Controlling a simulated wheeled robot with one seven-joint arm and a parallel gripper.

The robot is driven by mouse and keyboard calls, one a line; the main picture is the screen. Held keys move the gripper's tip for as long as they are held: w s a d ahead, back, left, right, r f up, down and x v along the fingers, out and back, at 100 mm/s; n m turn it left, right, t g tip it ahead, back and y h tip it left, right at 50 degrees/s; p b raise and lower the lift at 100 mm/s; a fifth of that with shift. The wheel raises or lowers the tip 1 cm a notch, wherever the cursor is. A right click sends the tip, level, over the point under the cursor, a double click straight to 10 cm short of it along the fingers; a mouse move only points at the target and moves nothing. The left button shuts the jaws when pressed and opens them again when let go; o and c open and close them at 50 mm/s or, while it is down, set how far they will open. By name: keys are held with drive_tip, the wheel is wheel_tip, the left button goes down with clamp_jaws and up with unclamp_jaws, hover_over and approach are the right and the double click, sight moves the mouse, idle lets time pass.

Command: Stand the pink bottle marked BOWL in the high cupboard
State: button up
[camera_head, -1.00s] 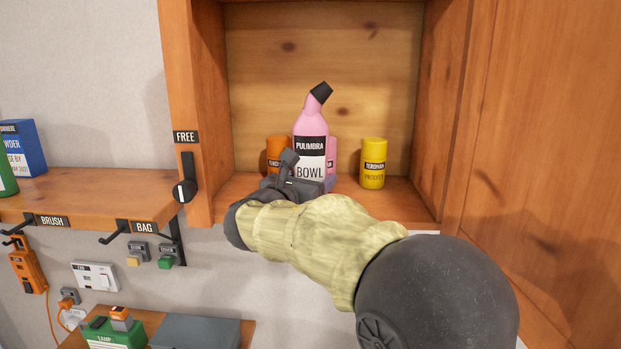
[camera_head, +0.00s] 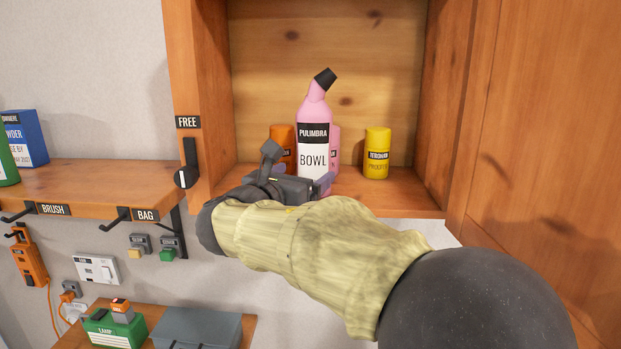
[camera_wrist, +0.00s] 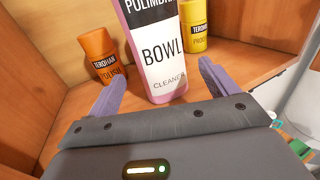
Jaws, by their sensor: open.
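The pink bottle (camera_head: 314,120), labelled PULIMBRA BOWL and with a black angled cap, stands upright on the floor of the open cupboard (camera_head: 397,191). In the wrist view the bottle's label (camera_wrist: 162,50) shows upright, with its top cut off. My gripper (camera_head: 303,180) is open at the front of the cupboard, low by the bottle. In the wrist view its two purple fingers (camera_wrist: 162,78) are spread to either side of the bottle's lower part, with gaps visible. The bottle's foot is partly hidden by the gripper in the head view.
An orange can (camera_head: 284,144) stands left of the bottle and a yellow can (camera_head: 377,155) to the right. Another pink container (camera_head: 335,146) stands partly hidden behind the bottle. The cupboard's side wall (camera_head: 207,90) and the wooden panel at right (camera_head: 535,120) flank the opening.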

drive_tip(key=b+v, duration=0.2)
drive_tip(key=v, duration=0.4)
drive_tip(key=shift+s, duration=0.2)
